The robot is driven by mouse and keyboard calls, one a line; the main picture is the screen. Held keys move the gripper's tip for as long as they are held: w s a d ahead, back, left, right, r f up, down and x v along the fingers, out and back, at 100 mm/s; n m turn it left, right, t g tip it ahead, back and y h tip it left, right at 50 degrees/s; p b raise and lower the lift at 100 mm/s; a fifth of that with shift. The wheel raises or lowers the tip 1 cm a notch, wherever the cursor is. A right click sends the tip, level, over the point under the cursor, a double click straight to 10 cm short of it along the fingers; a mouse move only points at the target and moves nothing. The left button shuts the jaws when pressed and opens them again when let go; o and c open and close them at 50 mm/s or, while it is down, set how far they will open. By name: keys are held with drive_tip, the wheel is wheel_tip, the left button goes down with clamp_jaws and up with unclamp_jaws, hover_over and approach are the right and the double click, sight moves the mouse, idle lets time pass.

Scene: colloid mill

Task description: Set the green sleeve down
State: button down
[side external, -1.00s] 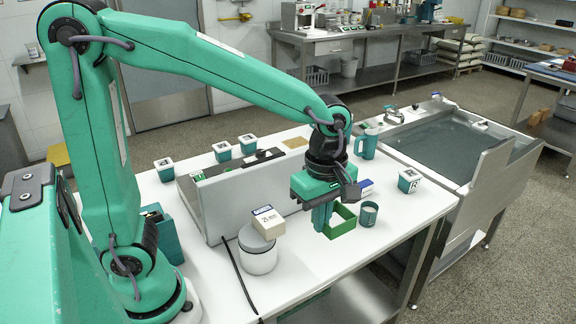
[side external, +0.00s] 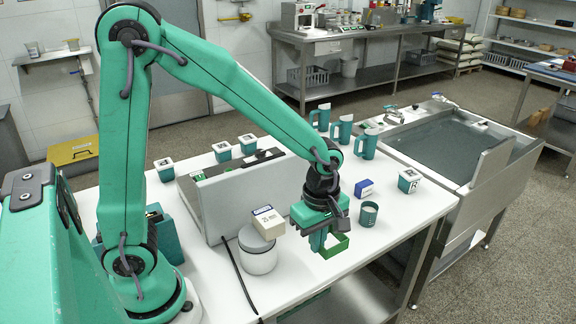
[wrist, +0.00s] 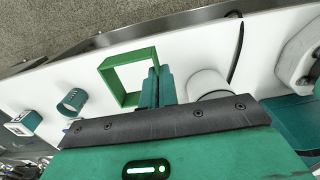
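The green sleeve (side external: 337,246) is a square, open frame near the front edge of the white table. It also shows in the wrist view (wrist: 106,84). My gripper (side external: 319,240) is at its left side. In the wrist view, my gripper's fingers (wrist: 157,88) are close together on one wall of the sleeve. The sleeve looks held by that wall. Whether its bottom touches the table cannot be told. The fingers hide part of it in the side view.
A teal cup (side external: 368,214) stands right of the sleeve, with a blue-and-white box (side external: 364,188) behind. A grey panel (side external: 255,196) rises behind. The table's front edge is close.

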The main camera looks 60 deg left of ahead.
drive_tip(key=w+a+f, duration=0.1)
drive_tip(key=a, duration=0.1)
drive_tip(key=w+a+f, duration=0.2)
drive_tip(key=a, duration=0.1)
drive_tip(key=w+a+f, duration=0.1)
drive_tip(key=a+f, duration=0.1)
drive_tip(key=shift+w+a+f, duration=0.15)
drive_tip(key=shift+w+a, duration=0.05)
drive_tip(key=shift+w, duration=0.2)
drive_tip(key=shift+f, duration=0.1)
drive_tip(key=shift+f, duration=1.9)
drive_tip(key=shift+f, duration=0.1)
drive_tip(key=c, duration=1.7)
unclamp_jaws()
